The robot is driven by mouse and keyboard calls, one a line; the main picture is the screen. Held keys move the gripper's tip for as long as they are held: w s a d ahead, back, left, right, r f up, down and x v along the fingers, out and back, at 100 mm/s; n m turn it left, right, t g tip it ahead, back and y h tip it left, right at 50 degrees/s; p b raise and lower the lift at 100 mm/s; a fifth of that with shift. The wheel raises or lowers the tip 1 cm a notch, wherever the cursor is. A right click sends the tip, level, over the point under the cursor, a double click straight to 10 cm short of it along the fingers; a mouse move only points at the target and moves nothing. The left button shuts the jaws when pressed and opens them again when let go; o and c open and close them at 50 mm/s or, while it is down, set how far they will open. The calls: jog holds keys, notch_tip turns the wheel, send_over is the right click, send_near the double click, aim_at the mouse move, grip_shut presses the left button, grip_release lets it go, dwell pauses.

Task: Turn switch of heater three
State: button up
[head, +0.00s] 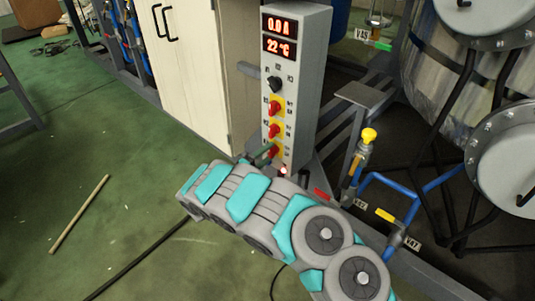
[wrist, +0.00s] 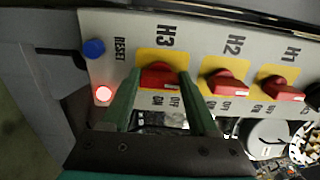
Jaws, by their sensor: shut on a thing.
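The heater three switch, marked H3, is a red knob on a yellow plate (wrist: 162,77) in the wrist view. It is the lowest red knob (head: 273,151) on the grey control box in the head view. My gripper (wrist: 160,82) has one green finger on each side of this knob and is shut on it. In the head view my gripper (head: 262,152) reaches the lower front of the box from the left. The knob's pointer end is partly hidden by the right finger, so its exact setting is unclear.
The control box (head: 307,75) shows 0.0 A and 22 °C. The H2 switch (wrist: 224,83) and H1 switch (wrist: 282,89) sit close to the right. A blue RESET button (wrist: 93,47) and a lit red lamp (wrist: 103,93) are left. A yellow-topped valve (head: 368,136) stands beside the box.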

jog(key=o, duration=1.4)
jog(key=shift+c, duration=0.2)
jog(key=shift+a, duration=0.1)
jog(key=v, duration=0.7)
jog(key=shift+s+a+b, duration=0.15)
jog(key=shift+s+b, duration=0.15)
jog(key=shift+b, duration=0.05)
